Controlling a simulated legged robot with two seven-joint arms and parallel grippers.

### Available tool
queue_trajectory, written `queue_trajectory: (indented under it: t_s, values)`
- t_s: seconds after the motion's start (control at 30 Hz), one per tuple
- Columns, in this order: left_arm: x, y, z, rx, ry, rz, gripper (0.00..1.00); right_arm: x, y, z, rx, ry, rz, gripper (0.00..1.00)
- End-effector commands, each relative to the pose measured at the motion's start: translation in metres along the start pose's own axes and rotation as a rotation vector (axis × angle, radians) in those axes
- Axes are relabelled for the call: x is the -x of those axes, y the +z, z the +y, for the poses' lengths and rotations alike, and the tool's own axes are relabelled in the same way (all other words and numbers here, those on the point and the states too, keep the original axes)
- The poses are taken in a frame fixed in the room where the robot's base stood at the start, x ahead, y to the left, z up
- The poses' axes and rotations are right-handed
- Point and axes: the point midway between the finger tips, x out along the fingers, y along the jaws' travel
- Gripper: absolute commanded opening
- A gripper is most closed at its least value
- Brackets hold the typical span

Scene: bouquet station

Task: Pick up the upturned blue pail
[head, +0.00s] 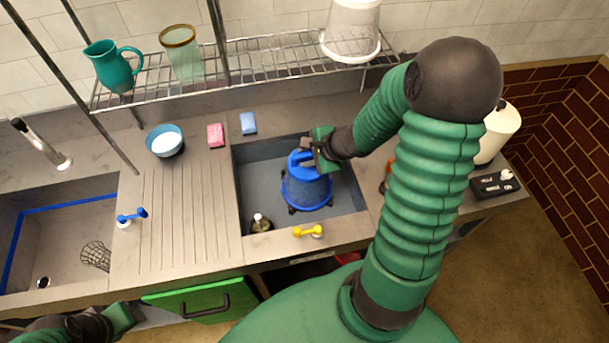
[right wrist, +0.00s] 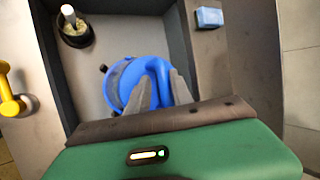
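The upturned blue pail (head: 308,190) sits in the right-hand grey basin, with a raised blue handle on top and small dark feet showing around its lower edge. My right gripper (head: 308,150) is at the handle from above right. In the right wrist view the pail (right wrist: 122,80) is below, and the two grey fingers of that gripper (right wrist: 160,85) lie either side of the blue handle. I cannot tell whether they press on it. My left gripper (head: 118,318) is partly in view at the lower left, far from the pail; its fingers are not clear.
A small dark pot with a brush (head: 260,223) is in the basin's front left corner. A yellow tap handle (head: 308,231) is on the front edge. Pink (head: 215,135) and blue (head: 248,123) sponges lie behind the basin. A wire shelf (head: 270,70) spans above the counter.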

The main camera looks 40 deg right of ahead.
Motion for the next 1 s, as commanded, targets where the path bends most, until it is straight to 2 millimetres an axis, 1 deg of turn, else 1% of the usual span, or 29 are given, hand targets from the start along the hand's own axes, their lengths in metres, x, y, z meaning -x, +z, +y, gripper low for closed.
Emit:
queue_trajectory:
  t_s: [0.03,0.07,0.27,0.3,0.47,1.0]
  values:
    - [-0.004,0.001,0.0002,0.0,0.0,0.0,0.43,-0.0079,-0.0013,0.0015,-0.001,0.002,-0.001,0.27]
    - [-0.0041,0.001,0.0002,0.0,0.0,0.0,0.43,-0.0098,-0.0017,0.0011,-0.002,0.003,0.0,0.27]
    - [-0.0029,0.0005,0.0004,-0.001,0.0,0.0,0.43,-0.0099,-0.0028,-0.0005,-0.002,0.001,0.0,0.27]
    - [-0.0029,0.0005,0.0005,-0.001,0.0,0.0,0.43,-0.0095,-0.002,-0.0001,-0.002,0.001,0.001,0.2]
    - [-0.003,0.0006,0.0004,-0.001,0.0,0.0,0.43,-0.0088,-0.0005,0.0007,-0.001,0.002,0.003,0.0]
    - [-0.0029,0.0006,0.0003,-0.001,0.0,0.0,0.43,-0.0085,-0.001,-0.0002,-0.001,0.0,0.001,0.0]
